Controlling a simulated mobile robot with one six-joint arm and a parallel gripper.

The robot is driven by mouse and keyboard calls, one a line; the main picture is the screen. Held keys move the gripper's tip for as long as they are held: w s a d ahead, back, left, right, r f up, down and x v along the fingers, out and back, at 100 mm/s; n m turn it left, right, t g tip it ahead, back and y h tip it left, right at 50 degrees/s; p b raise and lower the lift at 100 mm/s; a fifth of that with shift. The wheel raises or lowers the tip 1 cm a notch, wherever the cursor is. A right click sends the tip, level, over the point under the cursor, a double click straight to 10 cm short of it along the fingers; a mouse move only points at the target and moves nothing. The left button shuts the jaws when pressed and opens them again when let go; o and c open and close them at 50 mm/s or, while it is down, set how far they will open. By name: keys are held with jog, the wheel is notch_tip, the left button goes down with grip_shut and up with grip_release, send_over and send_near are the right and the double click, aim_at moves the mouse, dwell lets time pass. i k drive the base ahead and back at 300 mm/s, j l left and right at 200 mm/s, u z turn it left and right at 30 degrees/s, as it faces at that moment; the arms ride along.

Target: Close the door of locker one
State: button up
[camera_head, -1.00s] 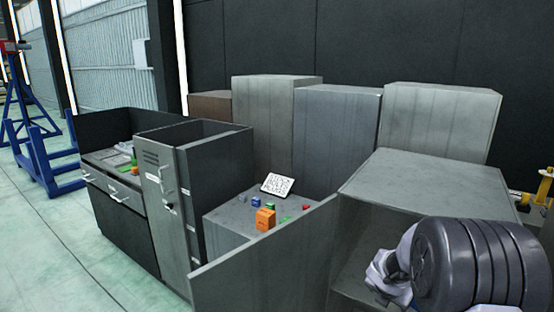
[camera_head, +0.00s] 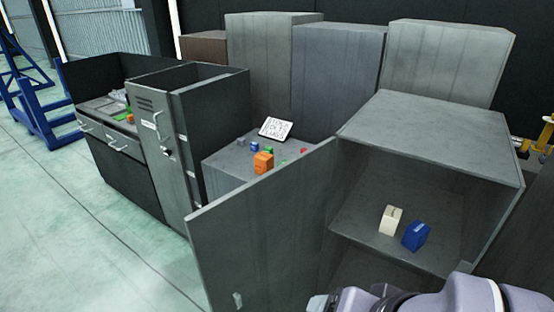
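A grey locker (camera_head: 435,118) stands at the right with its front open. Its door (camera_head: 262,235) is swung wide out to the left, and a small light handle (camera_head: 238,300) shows low on it. Inside, a cream block and a blue block rest on a shelf. A narrower locker (camera_head: 160,150) with vents and small labels stands at the left, and its front door looks shut. I cannot read a number on either locker. My arm shows at the bottom right edge, in front of the open locker; my gripper's fingers are not visible.
A low grey cabinet (camera_head: 228,158) with small coloured blocks and a sign (camera_head: 276,128) stands between the lockers. A drawer unit (camera_head: 118,165) is at the far left. Tall grey boxes stand behind. The floor (camera_head: 90,235) at the left front is clear.

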aim_at(261, 241)
jog(key=j+z, duration=0.25)
jog(key=j, duration=0.25)
jog(key=j+z, duration=0.25)
jog(key=j, duration=0.25)
jog(key=j+z, duration=0.2)
jog(key=j, duration=0.3)
jog(key=j+z, duration=0.25)
jog(key=j, duration=0.25)
jog(key=k+j+z, duration=0.25)
jog(key=j, duration=0.2)
jog(key=k+j+z, duration=0.1)
jog(key=j+z, duration=0.15)
jog(key=j, duration=0.25)
jog(key=j+z, duration=0.2)
jog(key=j, duration=0.2)
jog(key=k+j+z, duration=0.65)
jog(key=j, duration=0.25)
